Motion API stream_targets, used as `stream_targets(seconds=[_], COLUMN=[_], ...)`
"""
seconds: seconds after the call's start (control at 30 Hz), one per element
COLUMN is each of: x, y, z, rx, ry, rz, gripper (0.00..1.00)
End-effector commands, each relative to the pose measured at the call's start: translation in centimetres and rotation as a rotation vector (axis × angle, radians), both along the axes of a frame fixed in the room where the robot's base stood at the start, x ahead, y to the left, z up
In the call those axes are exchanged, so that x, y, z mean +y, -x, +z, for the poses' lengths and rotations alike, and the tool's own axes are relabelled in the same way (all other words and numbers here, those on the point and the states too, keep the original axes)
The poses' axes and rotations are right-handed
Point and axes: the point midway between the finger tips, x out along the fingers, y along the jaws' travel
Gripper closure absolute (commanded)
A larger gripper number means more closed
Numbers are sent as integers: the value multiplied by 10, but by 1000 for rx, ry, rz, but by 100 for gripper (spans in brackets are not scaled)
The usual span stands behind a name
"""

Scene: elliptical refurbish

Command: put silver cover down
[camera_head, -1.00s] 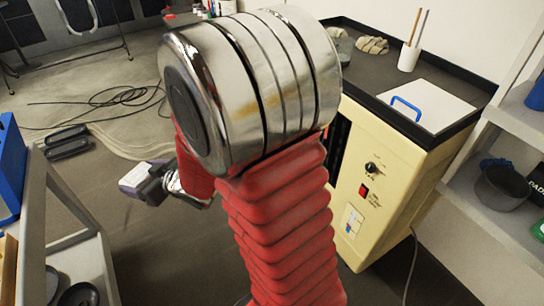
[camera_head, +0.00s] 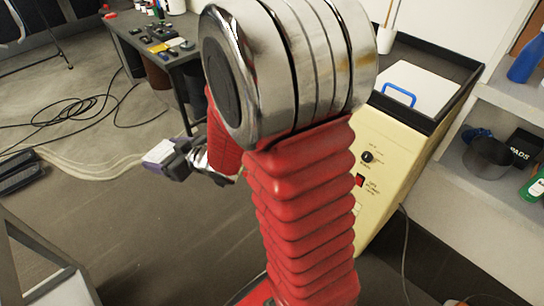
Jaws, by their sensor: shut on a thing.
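My gripper (camera_head: 176,161) is dark and sits left of my red, silver-jointed arm, at mid-height in the head view. It is shut on a small boxy piece, pale silver on top with a purple side, which appears to be the silver cover (camera_head: 157,153). The piece is held up over the open floor, touching no surface that I can see. My arm hides part of the scene behind it, and the grip itself is small and partly hidden.
A dark table (camera_head: 150,45) with small parts stands at back left. A cream machine (camera_head: 385,165) with a blue-handled lid (camera_head: 425,85) is right of my arm. Shelves (camera_head: 470,195) with bottles and a pot line the right edge. Cables (camera_head: 70,118) lie on the floor.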

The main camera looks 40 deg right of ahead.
Motion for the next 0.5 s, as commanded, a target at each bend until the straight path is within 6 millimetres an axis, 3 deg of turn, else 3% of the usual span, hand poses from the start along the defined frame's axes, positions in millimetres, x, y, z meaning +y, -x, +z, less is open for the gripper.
stream_targets(seconds=[0.5], x=[-9], y=[-4], z=[-1], rx=[-2], ry=[1], rz=[-9], gripper=[56])
